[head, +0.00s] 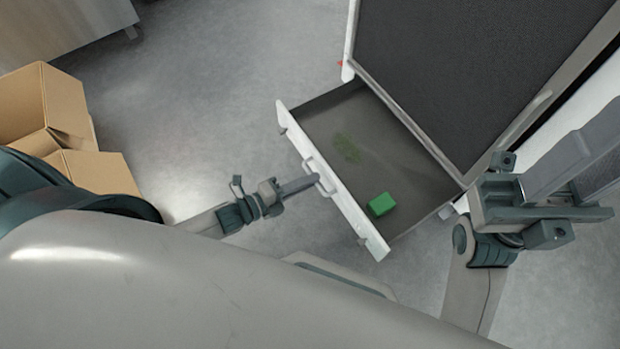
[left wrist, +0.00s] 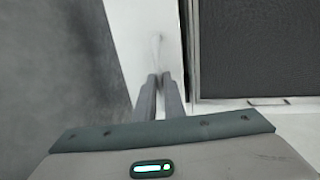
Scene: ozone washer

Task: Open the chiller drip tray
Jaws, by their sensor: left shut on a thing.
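The drip tray (head: 315,115) is pulled out of the machine like a drawer, with a grey floor and a white front panel (head: 345,205). A bar handle (head: 322,181) sits on the middle of the front. My left gripper (head: 318,180) is shut on the handle; its fingers (left wrist: 160,78) also show in the left wrist view, against the white front, where the grip itself is hard to make out. A green block (head: 381,204) and a faint green stain (head: 346,147) are in the tray. My right gripper (head: 575,213) is right of the tray, away from the handle; its jaw opening is unclear.
The machine with its dark mesh panel (head: 455,65) stands above and behind the tray. Open cardboard boxes (head: 62,110) are at the left. A cabinet (head: 60,25) is at the upper left. The grey floor (head: 220,110) left of the tray is clear.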

